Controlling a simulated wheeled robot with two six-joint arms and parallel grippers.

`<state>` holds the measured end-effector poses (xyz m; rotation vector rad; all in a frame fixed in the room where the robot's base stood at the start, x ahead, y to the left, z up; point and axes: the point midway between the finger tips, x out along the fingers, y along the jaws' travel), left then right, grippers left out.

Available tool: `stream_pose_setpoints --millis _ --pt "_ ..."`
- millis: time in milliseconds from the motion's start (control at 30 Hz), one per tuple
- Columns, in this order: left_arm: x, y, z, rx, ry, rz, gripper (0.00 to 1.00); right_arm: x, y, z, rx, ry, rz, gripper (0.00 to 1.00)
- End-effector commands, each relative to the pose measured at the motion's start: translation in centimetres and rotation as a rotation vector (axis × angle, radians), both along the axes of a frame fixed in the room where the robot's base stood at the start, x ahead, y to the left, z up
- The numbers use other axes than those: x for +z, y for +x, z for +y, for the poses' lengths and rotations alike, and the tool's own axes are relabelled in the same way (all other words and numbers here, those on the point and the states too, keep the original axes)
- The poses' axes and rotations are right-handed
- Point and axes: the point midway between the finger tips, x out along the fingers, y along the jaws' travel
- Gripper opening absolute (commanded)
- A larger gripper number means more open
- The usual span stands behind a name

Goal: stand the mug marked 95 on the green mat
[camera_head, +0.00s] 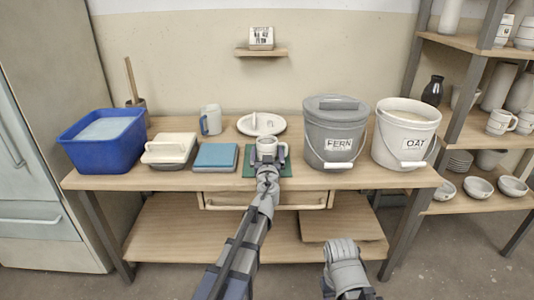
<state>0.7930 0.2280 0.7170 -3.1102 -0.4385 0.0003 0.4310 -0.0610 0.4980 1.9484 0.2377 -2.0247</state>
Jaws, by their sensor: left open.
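The green mat (249,161) lies on the table near its front edge, partly covered by my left gripper. A white mug (268,142) appears to stand upright on the mat; its lower part is hidden, and I cannot read a number on it. My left gripper (267,160) is open right in front of this mug; I cannot tell whether its fingers touch it. A second mug (212,119), pale with a blue handle, stands farther back to the left, with no number readable. My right gripper (342,246) is low in front of the table, its fingers not clear.
Left of the mat are a blue book-like block (215,156), a white-lidded dish (170,148) and a blue tub (104,140). A white round lid (261,124) lies behind. A grey FERN bucket (334,132) and white OAT bucket (404,134) stand to the right.

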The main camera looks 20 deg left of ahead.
Motion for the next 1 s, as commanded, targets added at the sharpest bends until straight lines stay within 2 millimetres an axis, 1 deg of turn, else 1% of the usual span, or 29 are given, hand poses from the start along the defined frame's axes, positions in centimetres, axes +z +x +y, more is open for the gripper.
stream_pose_setpoints --millis 167,367,733,800,867,1000 --pt "0.5 0.0 0.0 0.000 0.000 0.000 1.00 0.5 0.0 0.0 -0.001 0.000 0.000 0.50" --pt "0.3 -2.7 -0.7 -0.001 0.000 0.000 1.00 0.3 0.0 0.0 -0.001 0.000 0.000 0.50" --pt "0.3 -9.9 -2.7 -0.001 0.000 0.000 1.00 0.3 0.0 0.0 -0.001 0.000 0.000 0.50" --pt "0.3 -10.8 -3.1 -0.002 0.000 0.000 1.00 0.3 0.0 0.0 -0.001 0.000 0.000 0.50" --pt "0.3 -11.3 -3.2 -0.001 0.000 0.000 1.00 0.3 0.0 0.0 -0.001 0.000 0.000 0.50" --pt "0.3 -11.6 -3.3 0.000 0.000 0.000 1.00 0.3 0.0 0.0 -0.001 0.000 0.000 0.50"
